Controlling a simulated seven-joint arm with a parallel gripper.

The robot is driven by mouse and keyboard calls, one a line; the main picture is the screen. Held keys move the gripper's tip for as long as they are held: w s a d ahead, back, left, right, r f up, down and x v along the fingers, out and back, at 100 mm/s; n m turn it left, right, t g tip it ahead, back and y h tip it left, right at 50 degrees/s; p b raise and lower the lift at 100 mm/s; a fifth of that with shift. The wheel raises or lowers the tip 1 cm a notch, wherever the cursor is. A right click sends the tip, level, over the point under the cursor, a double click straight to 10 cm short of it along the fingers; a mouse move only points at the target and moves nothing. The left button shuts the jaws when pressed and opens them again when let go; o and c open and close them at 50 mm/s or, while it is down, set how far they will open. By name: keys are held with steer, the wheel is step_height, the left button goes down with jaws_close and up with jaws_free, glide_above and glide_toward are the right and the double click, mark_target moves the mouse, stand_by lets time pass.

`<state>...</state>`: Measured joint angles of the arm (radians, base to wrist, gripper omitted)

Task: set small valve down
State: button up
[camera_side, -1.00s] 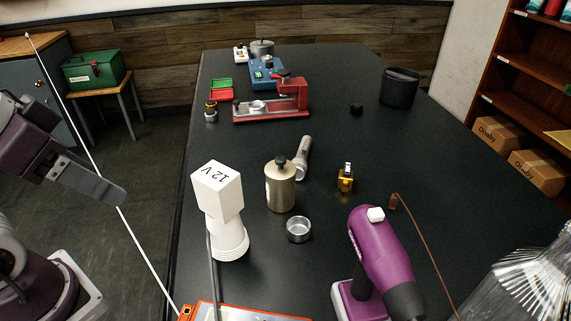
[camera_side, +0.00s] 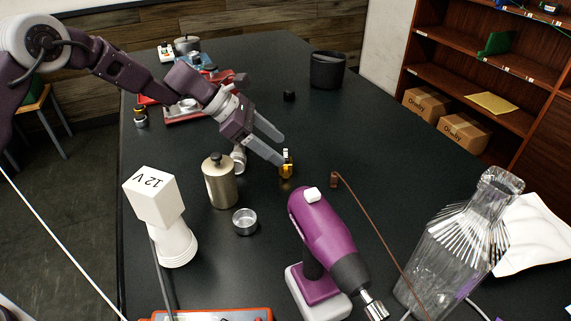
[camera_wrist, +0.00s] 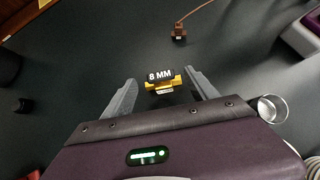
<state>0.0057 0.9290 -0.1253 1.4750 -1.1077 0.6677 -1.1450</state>
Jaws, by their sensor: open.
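The small valve (camera_side: 287,170) is a small brass-yellow piece on the black table, right of the metal canister in the side view. In the wrist view the valve (camera_wrist: 163,86) has a dark top marked "8 MM" and sits between my fingertips, with a gap on each side. My gripper (camera_side: 282,148) reaches in from the upper left and is open; it also shows in the wrist view (camera_wrist: 160,88). The nearer finger's tip is close beside the valve in the side view. I cannot tell the exact finger height above the table.
A metal canister (camera_side: 220,182), a small metal cup (camera_side: 245,222) and a white 12 V device (camera_side: 160,205) stand to the left. A purple drill (camera_side: 322,225) and a brown cord (camera_side: 368,220) are to the right. A black bin (camera_side: 328,70) stands behind. Table right of the bin is clear.

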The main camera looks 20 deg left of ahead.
mark_target(294, 171)
steer(key=x, duration=0.7)
jaws_close()
